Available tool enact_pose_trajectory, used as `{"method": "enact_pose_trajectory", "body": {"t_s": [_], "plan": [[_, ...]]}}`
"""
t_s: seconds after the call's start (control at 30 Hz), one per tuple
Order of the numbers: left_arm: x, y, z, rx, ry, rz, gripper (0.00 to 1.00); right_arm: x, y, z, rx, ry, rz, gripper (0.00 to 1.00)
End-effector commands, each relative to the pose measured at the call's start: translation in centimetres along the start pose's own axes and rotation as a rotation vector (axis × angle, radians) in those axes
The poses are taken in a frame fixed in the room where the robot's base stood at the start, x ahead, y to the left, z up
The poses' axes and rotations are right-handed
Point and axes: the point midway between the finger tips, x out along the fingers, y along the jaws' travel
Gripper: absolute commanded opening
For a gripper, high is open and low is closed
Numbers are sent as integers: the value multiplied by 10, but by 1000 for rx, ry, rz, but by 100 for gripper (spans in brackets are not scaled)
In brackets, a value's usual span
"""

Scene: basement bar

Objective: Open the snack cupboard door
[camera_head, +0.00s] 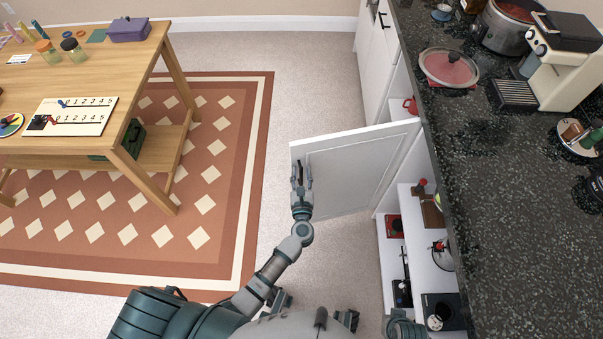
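The snack cupboard door (362,165) is a white panel standing well open, swung out from the counter front over the floor. The open cupboard (409,212) behind it shows white shelves with items on them. My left gripper (301,172) is at the door's free edge, on its left side, in front of the panel. Its fingers point away from me. I cannot tell whether they touch the door or close on a handle. Part of my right arm shows at the bottom edge, but its gripper does not show.
A wooden table (75,75) stands on a patterned rug (205,240) at left. Carpet between rug and door is clear.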

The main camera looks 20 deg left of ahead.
Motion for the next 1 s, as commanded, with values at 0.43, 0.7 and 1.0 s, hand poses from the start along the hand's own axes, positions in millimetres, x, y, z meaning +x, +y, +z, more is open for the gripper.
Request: {"method": "enact_pose_trajectory", "body": {"t_s": [0.43, 0.7, 1.0], "plan": [[0, 0, 0, 0, 0, -1, 0, 0, 0, 0, -1, -3, 0, 0], [21, 6, 0, 4, -2, -44, 0, 1, 0, 0, -1, 1, 0, 0], [81, 16, -2, 1, 1, -106, 0, 9, -4, -33, -5, 152, -9, 0]]}}
